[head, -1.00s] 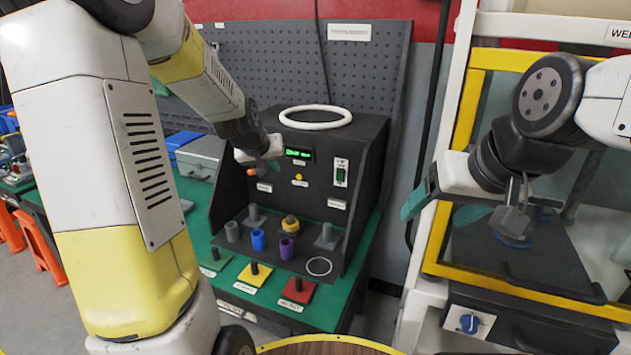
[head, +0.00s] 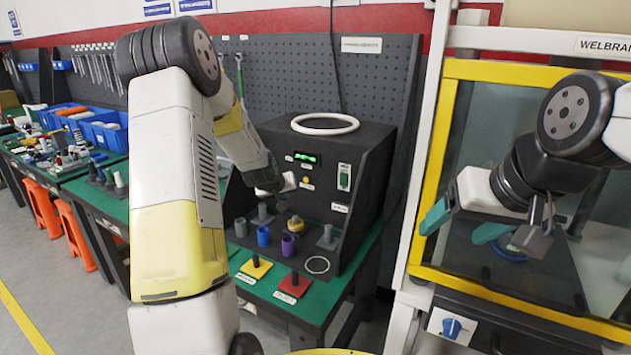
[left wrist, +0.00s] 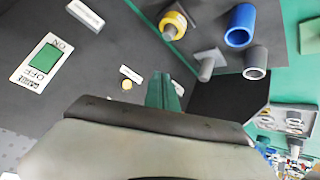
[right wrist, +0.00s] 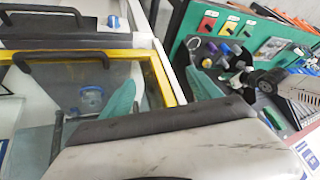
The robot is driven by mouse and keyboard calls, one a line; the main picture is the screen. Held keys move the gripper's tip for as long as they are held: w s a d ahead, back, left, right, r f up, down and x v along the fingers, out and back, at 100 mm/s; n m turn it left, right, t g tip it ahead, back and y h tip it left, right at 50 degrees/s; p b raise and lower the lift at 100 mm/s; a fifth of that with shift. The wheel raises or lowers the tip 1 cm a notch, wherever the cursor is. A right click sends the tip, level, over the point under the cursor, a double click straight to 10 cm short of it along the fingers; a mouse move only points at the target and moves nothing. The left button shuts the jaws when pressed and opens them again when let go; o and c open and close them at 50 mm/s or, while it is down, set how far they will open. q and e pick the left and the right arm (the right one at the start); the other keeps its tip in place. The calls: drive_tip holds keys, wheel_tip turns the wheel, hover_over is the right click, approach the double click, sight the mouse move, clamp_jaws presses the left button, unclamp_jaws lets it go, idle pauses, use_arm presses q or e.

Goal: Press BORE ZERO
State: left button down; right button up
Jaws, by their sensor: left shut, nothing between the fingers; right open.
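The black test console (head: 366,150) stands on the green bench. Its front panel carries a green display (head: 306,158) and a small round yellow button (head: 305,180), with small labels too blurred to read. The yellow button also shows in the left wrist view (left wrist: 126,86), beside a white label. My left gripper (head: 285,183) is shut and empty, in front of the panel, left of and slightly below the button in the head view. In the left wrist view its green fingertips (left wrist: 164,90) appear right of the button; contact cannot be told. My right gripper (head: 462,226) is open and empty by the yellow-framed enclosure.
A green rocker switch (head: 344,177) is on the panel's right. Blue (head: 263,237) and purple (head: 288,246) cylinders and grey pieces stand on the console's ledge. A white ring (head: 325,124) lies on top. The yellow-framed enclosure (head: 436,170) stands at right.

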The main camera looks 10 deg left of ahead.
use_arm(q)
drive_tip(key=shift+w+d, duration=0.5)
drive_tip(key=shift+w, duration=0.85)
drive_tip(key=shift+w+d, duration=0.45)
drive_tip(key=shift+w, duration=0.85)
drive_tip(key=shift+w+d, duration=0.5)
drive_tip(key=shift+w, duration=0.85)
drive_tip(key=shift+w+d, duration=0.1)
drive_tip(key=shift+w, duration=0.05)
drive_tip(key=shift+w+d, duration=0.1)
drive_tip(key=shift+w, duration=0.15)
drive_tip(key=shift+w+d, duration=0.1)
drive_tip(key=shift+w, duration=0.25)
drive_tip(key=shift+s+a, duration=0.25)
drive_tip(key=shift+s, duration=0.5)
drive_tip(key=shift+s+a, duration=0.3)
drive_tip(key=shift+s, duration=0.5)
drive_tip(key=shift+s+a, duration=0.25)
drive_tip(key=shift+s, duration=0.5)
drive_tip(key=shift+s+a, duration=0.3)
drive_tip(key=shift+s, duration=0.5)
